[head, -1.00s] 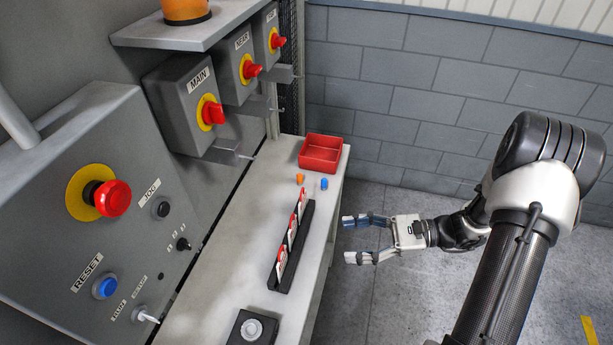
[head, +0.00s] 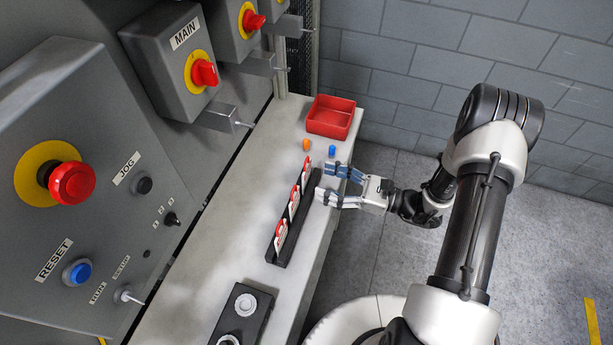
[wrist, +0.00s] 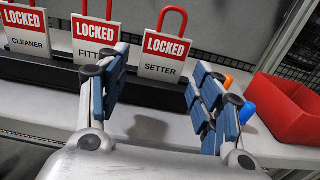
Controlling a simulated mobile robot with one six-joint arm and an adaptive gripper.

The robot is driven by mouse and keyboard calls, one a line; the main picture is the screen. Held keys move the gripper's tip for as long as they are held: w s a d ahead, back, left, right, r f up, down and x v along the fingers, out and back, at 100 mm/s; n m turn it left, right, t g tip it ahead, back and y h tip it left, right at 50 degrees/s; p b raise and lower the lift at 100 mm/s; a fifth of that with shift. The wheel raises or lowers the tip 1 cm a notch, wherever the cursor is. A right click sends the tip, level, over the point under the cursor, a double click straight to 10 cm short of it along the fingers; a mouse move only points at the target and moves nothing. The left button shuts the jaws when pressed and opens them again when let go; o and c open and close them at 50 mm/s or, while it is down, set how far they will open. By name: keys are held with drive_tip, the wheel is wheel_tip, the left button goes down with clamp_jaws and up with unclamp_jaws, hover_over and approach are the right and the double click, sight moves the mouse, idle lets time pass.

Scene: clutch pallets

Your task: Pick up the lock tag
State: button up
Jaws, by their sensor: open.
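Three red-and-white lock tags stand in a black rack (head: 275,253) on the grey bench. The wrist view shows them reading CLEANER (wrist: 28,43), FITT-, partly hidden (wrist: 90,52), and SETTER (wrist: 163,68), each with a red shackle loop. In the head view the farthest tag (head: 305,172) is closest to my gripper (head: 326,181). My gripper is open and empty at the bench's right edge, fingers pointing at the rack's far end. In the wrist view the SETTER tag stands beyond and between the spread fingers (wrist: 160,75), apparently apart from them.
A red tray (head: 331,128) sits at the bench's far end. A small orange piece (head: 306,145) and a blue piece (head: 332,151) lie before it. A control panel and the MAIN switch box (head: 170,75) rise at left. A dark button box (head: 240,315) is nearer.

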sight(308, 175)
drive_tip(key=b+x, duration=0.1)
drive_tip(key=x, duration=0.5)
drive_tip(key=shift+w+a+f, duration=0.1)
drive_tip(key=shift+w+a, duration=0.05)
drive_tip(key=shift+w, duration=0.1)
drive_tip(key=shift+c, duration=0.6)
drive_tip(key=c, duration=0.5)
drive_tip(key=shift+o, duration=0.2)
wheel_tip(308, 175, up, 20)
drive_tip(key=p, duration=0.5)
